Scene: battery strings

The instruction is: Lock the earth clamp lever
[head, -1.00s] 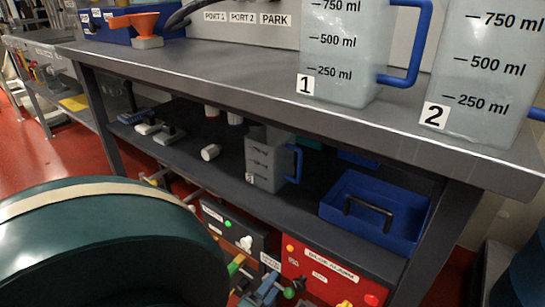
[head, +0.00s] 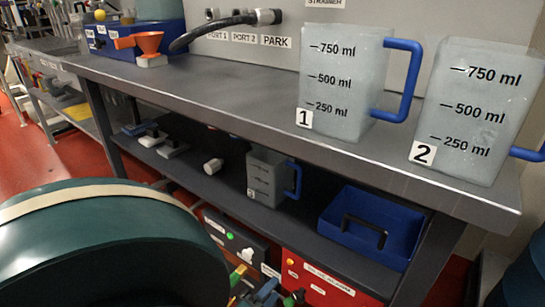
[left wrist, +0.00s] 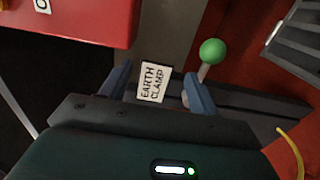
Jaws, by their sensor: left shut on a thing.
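The earth clamp lever shows in the left wrist view as a pale stem with a green ball (left wrist: 211,51), by the right-hand finger. A white "EARTH CLAMP" label (left wrist: 152,82) shows between the blue fingers. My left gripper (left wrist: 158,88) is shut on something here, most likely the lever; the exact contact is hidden. In the head view, the left gripper's blue fingers (head: 260,290) are low at the bottom edge, beside the green ball (head: 291,300), partly cut off. My right gripper is not in view.
A red box (head: 320,280) and a dark box (head: 234,240) stand under the bench's lower shelf. The bench top (head: 230,90) carries jugs 1 (head: 343,85) and 2 (head: 478,110). A blue tray (head: 375,228) and a small jug (head: 268,177) are on the shelf.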

